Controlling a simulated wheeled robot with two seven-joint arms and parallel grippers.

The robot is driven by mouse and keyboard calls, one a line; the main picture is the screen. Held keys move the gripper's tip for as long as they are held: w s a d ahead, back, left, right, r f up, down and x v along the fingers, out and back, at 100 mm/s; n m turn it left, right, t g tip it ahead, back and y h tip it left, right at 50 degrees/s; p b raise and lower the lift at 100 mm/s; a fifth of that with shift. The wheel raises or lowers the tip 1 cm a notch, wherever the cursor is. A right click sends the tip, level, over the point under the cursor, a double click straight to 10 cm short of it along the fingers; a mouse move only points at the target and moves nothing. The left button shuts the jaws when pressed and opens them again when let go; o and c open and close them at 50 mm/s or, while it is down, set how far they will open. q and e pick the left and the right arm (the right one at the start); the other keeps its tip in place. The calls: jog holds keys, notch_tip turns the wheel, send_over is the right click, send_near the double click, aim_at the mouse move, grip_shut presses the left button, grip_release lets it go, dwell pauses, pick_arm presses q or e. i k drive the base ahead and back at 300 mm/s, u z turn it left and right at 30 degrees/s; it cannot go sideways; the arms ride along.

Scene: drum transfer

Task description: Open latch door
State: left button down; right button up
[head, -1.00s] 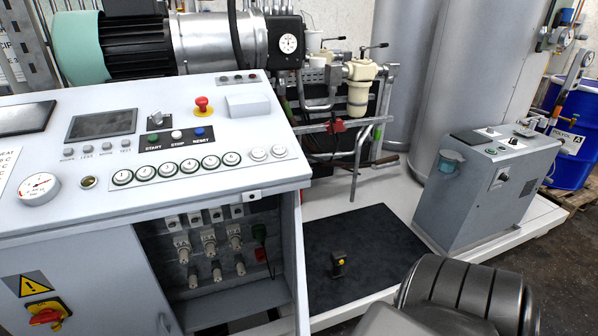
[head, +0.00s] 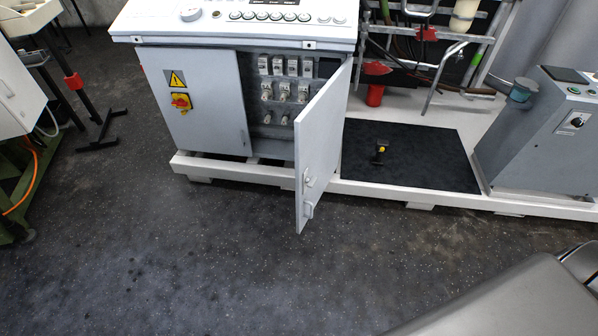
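The latch door (head: 322,140) of the grey-white control cabinet stands swung outward on its right side. Its inner cabinet space shows several fuses and connectors (head: 285,92). A latch handle (head: 308,210) sits near the door's lower free edge. The left cabinet door (head: 205,115), with a yellow warning sign and a red-yellow switch (head: 181,101), is closed. Neither gripper is in view. A grey rounded arm part of mine fills the lower right corner.
A black mat (head: 420,158) with a small black-yellow object (head: 380,153) lies right of the door. A grey box unit (head: 540,130) stands farther right. A white plinth edge (head: 450,200) runs along the front. Dark floor (head: 200,250) in front is clear.

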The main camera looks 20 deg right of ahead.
aim_at(319, 128)
jog(key=z, duration=0.85)
jog(key=i, duration=1)
